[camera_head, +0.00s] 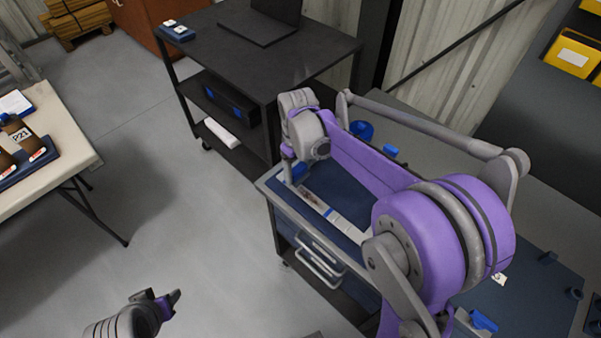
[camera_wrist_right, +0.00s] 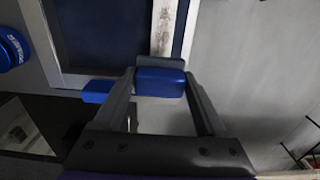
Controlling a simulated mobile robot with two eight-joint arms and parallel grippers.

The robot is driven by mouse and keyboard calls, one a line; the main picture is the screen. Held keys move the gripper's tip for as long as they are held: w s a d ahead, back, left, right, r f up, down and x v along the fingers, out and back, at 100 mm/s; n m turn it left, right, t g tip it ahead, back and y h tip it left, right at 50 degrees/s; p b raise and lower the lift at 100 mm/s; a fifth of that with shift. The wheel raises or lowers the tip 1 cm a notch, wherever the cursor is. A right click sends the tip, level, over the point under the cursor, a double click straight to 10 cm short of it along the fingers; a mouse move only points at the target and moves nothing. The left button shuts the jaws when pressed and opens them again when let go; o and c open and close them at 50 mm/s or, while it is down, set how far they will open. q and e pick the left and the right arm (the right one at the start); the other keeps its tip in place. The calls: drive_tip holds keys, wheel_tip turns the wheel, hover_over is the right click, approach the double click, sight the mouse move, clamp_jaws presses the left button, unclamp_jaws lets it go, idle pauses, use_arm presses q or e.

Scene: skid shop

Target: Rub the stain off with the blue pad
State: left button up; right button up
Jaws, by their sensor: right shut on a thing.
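My right gripper (camera_head: 289,174) is over the near left corner of the workbench, low by its pale rim. The right wrist view shows its two fingers (camera_wrist_right: 165,85) shut on the blue pad (camera_wrist_right: 160,80). A brownish smeared stain (camera_head: 311,198) lies on the pale strip along the bench's front; it also shows in the right wrist view (camera_wrist_right: 165,22), just beyond the pad. I cannot tell whether the pad touches the surface. My left gripper (camera_head: 170,299) is low at the bottom left, away from the bench; its finger gap is unclear.
The workbench rim (camera_head: 268,180) frames a dark blue mat (camera_head: 345,190). A blue round item (camera_head: 361,130) and a small blue block (camera_head: 390,151) lie behind my right arm. A dark cart (camera_head: 240,65) stands behind; a pale table (camera_head: 70,135) is left. Open floor lies between.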

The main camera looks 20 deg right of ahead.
drive_tip(key=shift+r+p, duration=0.5)
drive_tip(key=shift+r, duration=0.9)
drive_tip(key=shift+f, duration=0.15)
